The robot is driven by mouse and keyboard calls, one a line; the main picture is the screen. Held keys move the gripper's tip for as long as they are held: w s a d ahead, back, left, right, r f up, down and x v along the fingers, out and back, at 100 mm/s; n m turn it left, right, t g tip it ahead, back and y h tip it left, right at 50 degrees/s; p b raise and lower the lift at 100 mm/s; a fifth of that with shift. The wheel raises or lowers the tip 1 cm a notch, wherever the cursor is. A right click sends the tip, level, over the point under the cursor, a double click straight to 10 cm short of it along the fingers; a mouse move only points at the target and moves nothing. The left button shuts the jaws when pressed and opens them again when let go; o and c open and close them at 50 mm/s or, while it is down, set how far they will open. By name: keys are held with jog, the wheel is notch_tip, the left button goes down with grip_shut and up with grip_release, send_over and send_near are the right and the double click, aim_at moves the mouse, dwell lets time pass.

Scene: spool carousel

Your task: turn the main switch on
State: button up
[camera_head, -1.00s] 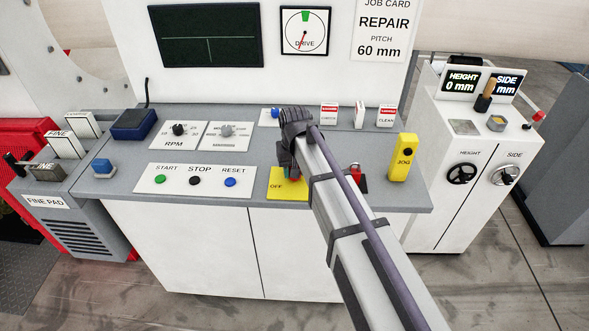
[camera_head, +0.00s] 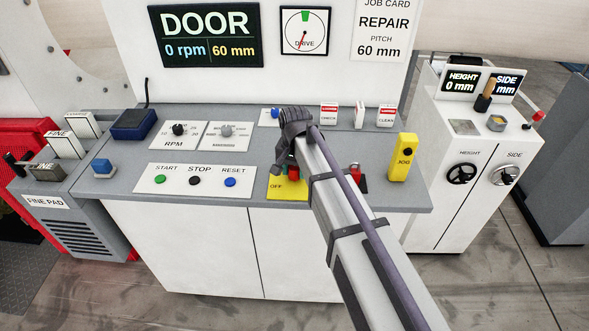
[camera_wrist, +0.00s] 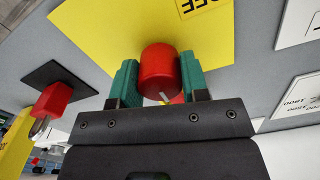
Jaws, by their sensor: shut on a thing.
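The main switch is a red knob (camera_wrist: 158,72) on a yellow plate (camera_wrist: 90,30) marked OFF. In the wrist view, my gripper (camera_wrist: 158,88) has its green fingers shut on the knob, one on each side. In the head view, my arm covers much of the plate (camera_head: 280,192), and a bit of the red knob (camera_head: 294,173) shows below my wrist. The screen (camera_head: 206,36) behind the desk is lit and reads DOOR, 0 rpm and 60 mm.
A red padlock-like part (camera_wrist: 52,100) sits on a dark square beside the plate. A yellow JOG box (camera_head: 403,158) stands to the right. START, STOP and RESET buttons (camera_head: 195,180) lie to the left, and lidded switches (camera_head: 329,113) stand behind.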

jog(key=o, duration=0.9)
notch_tip(320, 180, up, 11)
jog(key=p, duration=1)
jog(key=shift+f+p, duration=0.1)
jog(key=shift+p, duration=0.3)
